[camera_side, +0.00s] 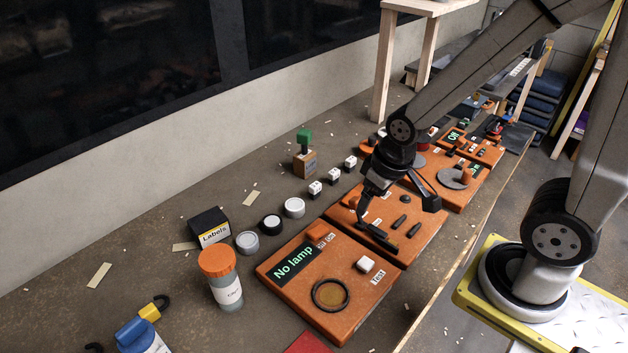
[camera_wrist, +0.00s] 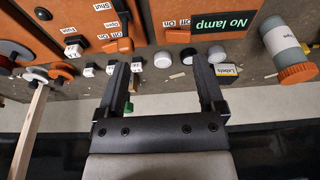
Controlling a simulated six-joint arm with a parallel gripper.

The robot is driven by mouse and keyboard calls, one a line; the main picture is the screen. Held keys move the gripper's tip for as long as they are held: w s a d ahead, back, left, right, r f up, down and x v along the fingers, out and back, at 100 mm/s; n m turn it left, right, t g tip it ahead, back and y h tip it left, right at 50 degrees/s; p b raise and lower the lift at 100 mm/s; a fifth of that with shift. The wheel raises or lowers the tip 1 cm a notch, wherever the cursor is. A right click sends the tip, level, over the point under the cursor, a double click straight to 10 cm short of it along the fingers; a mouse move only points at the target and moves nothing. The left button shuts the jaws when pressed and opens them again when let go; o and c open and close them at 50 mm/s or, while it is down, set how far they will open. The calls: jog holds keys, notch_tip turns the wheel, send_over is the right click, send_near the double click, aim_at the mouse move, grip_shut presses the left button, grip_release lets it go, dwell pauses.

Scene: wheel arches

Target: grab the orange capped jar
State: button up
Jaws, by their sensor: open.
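The orange capped jar (camera_side: 221,277) stands upright on the bench at the lower left in the side view. It has a grey body with a white label and an orange lid. In the wrist view the jar (camera_wrist: 285,48) is at the upper right, with its cap towards the lower right. My gripper (camera_side: 362,222) is over the middle orange panel in the side view, to the right of the jar and well apart from it. In the wrist view my gripper (camera_wrist: 165,68) has its two fingers apart, with nothing held between them.
The "No lamp" panel (camera_side: 340,317) lies right of the jar. A wooden block with a green top (camera_side: 304,160) stands further back.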

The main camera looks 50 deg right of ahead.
dwell(0.3)
jog(key=shift+o, duration=0.8)
jog(key=m+y, duration=0.4)
jog(key=m, duration=1.9)
send_near(221, 256)
jog(key=shift+g, duration=0.4)
jog(key=x, duration=0.5)
jog(key=shift+w, duration=0.35)
jog(key=shift+x, duration=1.25)
jog(key=shift+f, duration=0.1)
